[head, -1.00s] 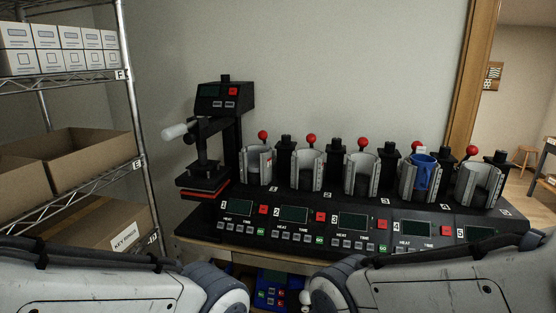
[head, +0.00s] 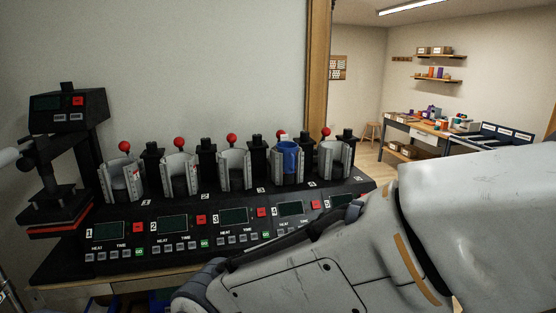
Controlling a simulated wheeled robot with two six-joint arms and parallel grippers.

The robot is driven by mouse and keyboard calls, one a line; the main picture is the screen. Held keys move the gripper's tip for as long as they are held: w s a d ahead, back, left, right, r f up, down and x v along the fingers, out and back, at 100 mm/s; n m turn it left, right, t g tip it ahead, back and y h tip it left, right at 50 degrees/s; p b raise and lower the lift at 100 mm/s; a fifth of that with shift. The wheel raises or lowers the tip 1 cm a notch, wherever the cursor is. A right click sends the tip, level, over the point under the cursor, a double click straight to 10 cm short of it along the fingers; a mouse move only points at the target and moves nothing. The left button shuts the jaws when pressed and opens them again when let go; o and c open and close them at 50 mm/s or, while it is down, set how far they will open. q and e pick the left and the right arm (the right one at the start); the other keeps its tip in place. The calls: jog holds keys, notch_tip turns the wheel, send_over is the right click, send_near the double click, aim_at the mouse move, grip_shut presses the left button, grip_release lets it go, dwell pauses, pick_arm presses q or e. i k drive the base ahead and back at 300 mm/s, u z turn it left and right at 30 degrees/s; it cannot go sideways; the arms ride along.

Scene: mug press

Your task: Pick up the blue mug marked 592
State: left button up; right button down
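A blue mug (head: 290,158) sits upright in the fourth clamp of the mug press (head: 230,216), counted from the left. A small white patch shows above its rim; I cannot read any number on it. Part of the mug is hidden by the clamp's grey jaws. One of my arms crosses the lower right of the head view, but its gripper does not show. My other gripper is not in view either.
The other clamps in the row look empty. A flat press (head: 68,150) stands at the left end. Beyond a wooden door frame (head: 319,80), another room has a workbench (head: 430,130), a stool (head: 373,130) and wall shelves (head: 437,80).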

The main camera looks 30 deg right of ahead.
aim_at(288, 159)
jog(key=k, duration=0.5)
jog(key=z, duration=2.1)
jog(key=i, duration=3.9)
jog(key=u, duration=4.5)
